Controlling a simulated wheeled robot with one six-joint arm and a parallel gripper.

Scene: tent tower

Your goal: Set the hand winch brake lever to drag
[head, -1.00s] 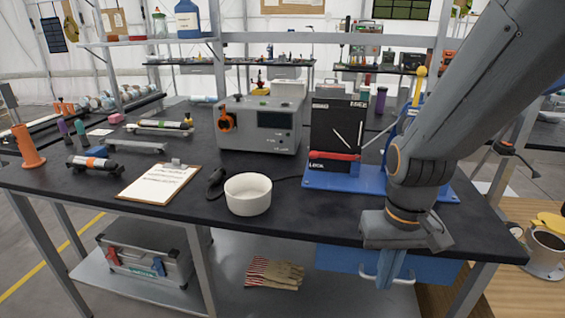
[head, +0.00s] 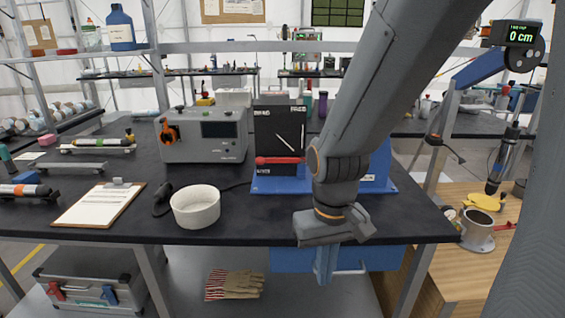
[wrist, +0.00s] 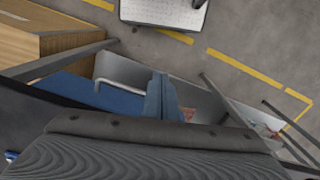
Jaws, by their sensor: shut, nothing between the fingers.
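The hand winch stands on the bench with a blue base (head: 268,186) and an upright black panel (head: 279,130). Its red lever (head: 278,160) lies almost level across the lower part of the panel, just above small lettering that seems to read LOCK. The other labels are too small to read surely. My arm hides the right part of the winch. My gripper (head: 325,272) is shut and empty, pointing down in front of the bench's front edge, below and right of the lever. In the wrist view its closed fingers (wrist: 160,90) show above the floor; the lever is not seen there.
A white bowl (head: 195,208), a clipboard (head: 98,205) and a grey instrument box (head: 203,138) are on the bench left of the winch. A blue drawer (head: 290,260) hangs under the bench behind my gripper.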

